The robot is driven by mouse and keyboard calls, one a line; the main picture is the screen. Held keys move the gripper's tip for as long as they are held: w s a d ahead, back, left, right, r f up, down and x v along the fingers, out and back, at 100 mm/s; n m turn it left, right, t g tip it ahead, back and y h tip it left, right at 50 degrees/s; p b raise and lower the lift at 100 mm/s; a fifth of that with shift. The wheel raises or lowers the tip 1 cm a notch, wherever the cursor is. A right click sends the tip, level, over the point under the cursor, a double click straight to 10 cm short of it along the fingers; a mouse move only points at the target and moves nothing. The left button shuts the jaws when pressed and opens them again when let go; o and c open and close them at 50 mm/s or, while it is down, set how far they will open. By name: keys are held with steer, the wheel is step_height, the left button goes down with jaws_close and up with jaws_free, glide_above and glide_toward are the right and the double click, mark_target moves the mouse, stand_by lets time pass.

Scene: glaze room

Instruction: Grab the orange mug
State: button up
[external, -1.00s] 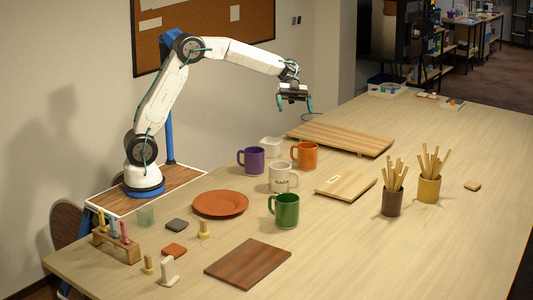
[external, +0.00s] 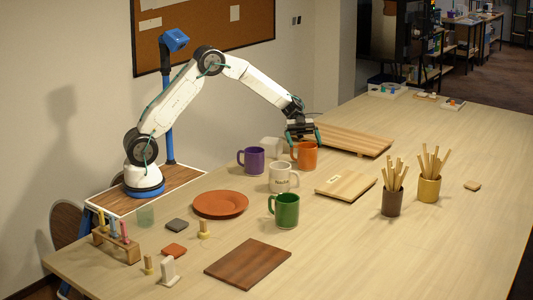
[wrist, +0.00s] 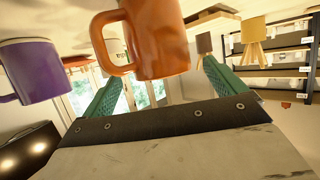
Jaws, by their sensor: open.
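The orange mug (external: 305,157) stands upright on the table, behind the white mug and right of the purple mug. My gripper (external: 303,136) is just above it in the external view and partly covers its rim. In the wrist view the orange mug (wrist: 157,38) is large, its handle to the left. There my gripper (wrist: 160,90) shows its two green fingers open and apart, with the mug between and beyond them. I cannot tell whether a finger touches the mug.
A purple mug (external: 251,160), a white mug (external: 281,178) and a green mug (external: 286,210) stand close by. A slatted board (external: 345,139) lies behind to the right, and a pale board (external: 345,185) lies in front to the right. A white container (external: 270,147) stands left of the orange mug.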

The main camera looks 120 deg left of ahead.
mark_target(310, 154)
steer(key=x, duration=0.4)
steer(key=shift+w+r, duration=0.1)
steer(key=shift+r, duration=0.05)
steer(key=c, duration=1.3)
steer(key=shift+o, duration=0.2)
